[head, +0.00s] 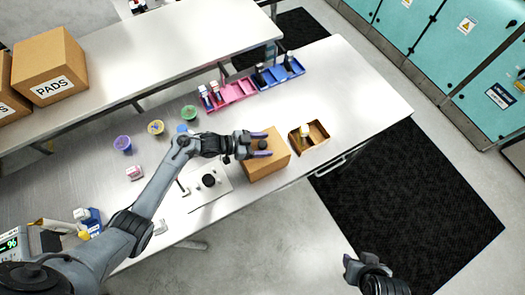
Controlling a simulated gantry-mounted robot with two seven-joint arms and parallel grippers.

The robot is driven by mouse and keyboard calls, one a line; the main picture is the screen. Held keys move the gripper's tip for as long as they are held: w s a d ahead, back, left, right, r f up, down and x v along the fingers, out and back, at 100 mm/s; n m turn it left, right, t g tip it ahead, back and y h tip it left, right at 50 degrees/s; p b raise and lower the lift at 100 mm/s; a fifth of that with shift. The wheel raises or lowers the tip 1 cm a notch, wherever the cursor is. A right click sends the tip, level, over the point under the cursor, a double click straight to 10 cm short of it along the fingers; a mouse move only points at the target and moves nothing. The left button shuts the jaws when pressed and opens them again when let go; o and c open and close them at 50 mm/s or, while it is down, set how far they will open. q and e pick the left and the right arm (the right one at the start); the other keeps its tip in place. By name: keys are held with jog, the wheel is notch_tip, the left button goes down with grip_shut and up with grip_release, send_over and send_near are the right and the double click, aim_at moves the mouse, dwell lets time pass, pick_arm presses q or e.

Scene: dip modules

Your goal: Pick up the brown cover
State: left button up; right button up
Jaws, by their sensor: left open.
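The brown cover (268,166) is box-shaped with a dark round knob (263,144) on top. It sits on the table near the front edge. My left gripper (263,145) is over the top of the cover, with its open fingers on either side of the knob. Whether the fingers touch the knob I cannot tell. My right gripper (360,270) is at the bottom right, away from the table, and its jaws are not clear.
An open brown box (318,131) with a pale item inside stands right of the cover. A white plate (208,187) with a black disc lies to its left. Pink and blue racks (236,92) stand behind. The table's right end is clear.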

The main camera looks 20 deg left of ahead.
pick_arm(q)
jog(key=shift+c, duration=0.2)
grip_shut()
jog(key=shift+r, duration=0.1)
